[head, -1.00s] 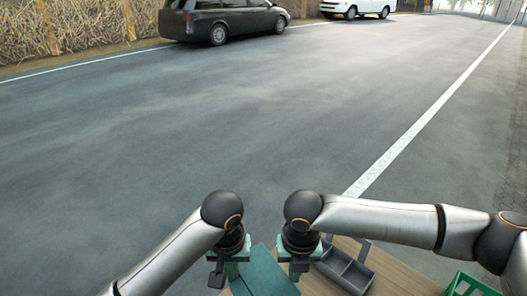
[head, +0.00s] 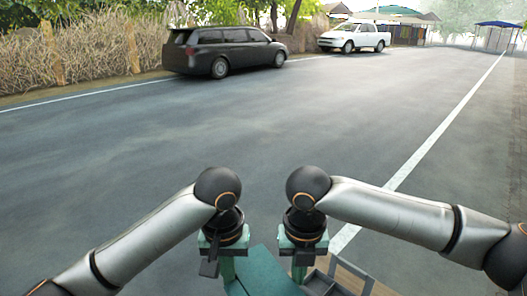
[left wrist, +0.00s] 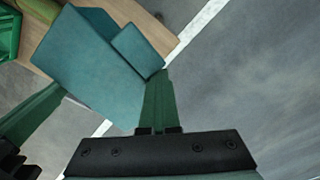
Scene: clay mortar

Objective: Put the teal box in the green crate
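The teal box (head: 264,272) is between my two grippers at the bottom of the head view, its near part cut off. In the left wrist view the box (left wrist: 90,62) hides part of the wooden table. My left gripper (head: 227,272) is shut at the box's left side. Its finger meets a box corner in the left wrist view. My right gripper (head: 298,272) is shut at the right side; a green finger (left wrist: 40,115) reaching the box's other end looks like its own. The grip contact is partly hidden. The green crate (left wrist: 8,35) shows only in part in the left wrist view.
A grey divided tray (head: 328,284) is on the wooden table (head: 352,274), right of my right gripper. An olive-green thing (left wrist: 40,9) lies beyond the box in the left wrist view. Open road, a dark van (head: 225,50) and a white pickup (head: 353,37) are far off.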

